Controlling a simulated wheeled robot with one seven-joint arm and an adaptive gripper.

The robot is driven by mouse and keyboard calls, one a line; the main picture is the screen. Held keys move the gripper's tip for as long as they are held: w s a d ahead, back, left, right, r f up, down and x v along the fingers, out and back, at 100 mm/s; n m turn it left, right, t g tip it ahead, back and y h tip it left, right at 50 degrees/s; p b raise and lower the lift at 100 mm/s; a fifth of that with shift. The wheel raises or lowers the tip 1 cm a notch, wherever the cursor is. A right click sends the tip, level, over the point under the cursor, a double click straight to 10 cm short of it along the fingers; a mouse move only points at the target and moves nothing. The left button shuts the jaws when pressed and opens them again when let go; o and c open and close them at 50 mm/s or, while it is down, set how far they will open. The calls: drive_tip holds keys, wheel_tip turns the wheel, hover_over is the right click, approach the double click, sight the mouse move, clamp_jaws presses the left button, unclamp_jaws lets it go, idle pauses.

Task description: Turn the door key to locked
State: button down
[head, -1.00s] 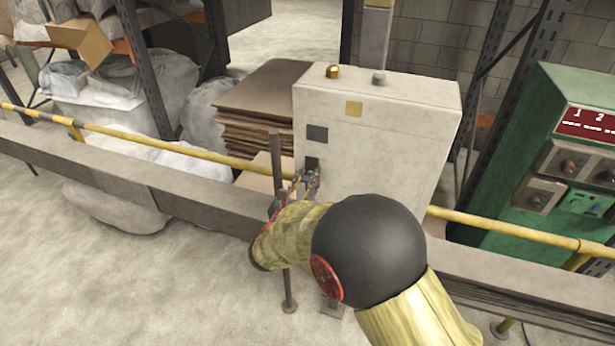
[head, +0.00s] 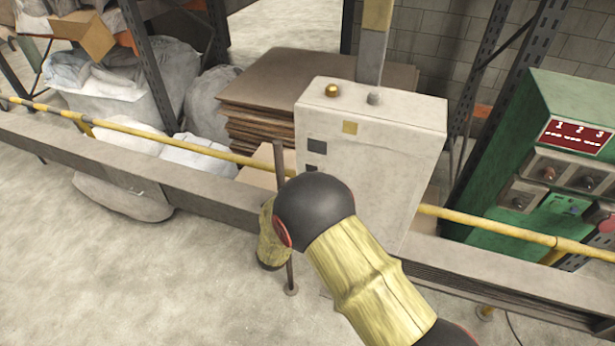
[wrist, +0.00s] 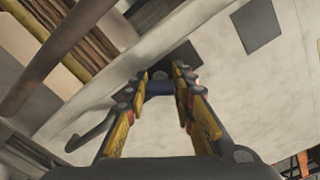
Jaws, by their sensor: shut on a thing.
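My gripper (wrist: 160,82) is shut on a small dark blue piece, the door key (wrist: 160,88), close in front of the face. A dark square plate (wrist: 184,55) lies just behind the fingertips, partly covered by them. How far the key is turned cannot be told. In the head view my own arm hides the gripper and the key.
A thin dark post (head: 281,190) stands left of my arm. A green cabinet (head: 535,120) stands to the right.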

drive_tip(key=n+p, duration=0.4)
drive_tip(key=shift+a+r, duration=0.1)
drive_tip(key=shift+n+p, duration=0.85)
drive_tip(key=shift+n, duration=0.45)
drive_tip(key=shift+f, duration=0.25)
drive_tip(key=c, duration=1.5)
unclamp_jaws()
drive_tip(key=v, duration=1.2)
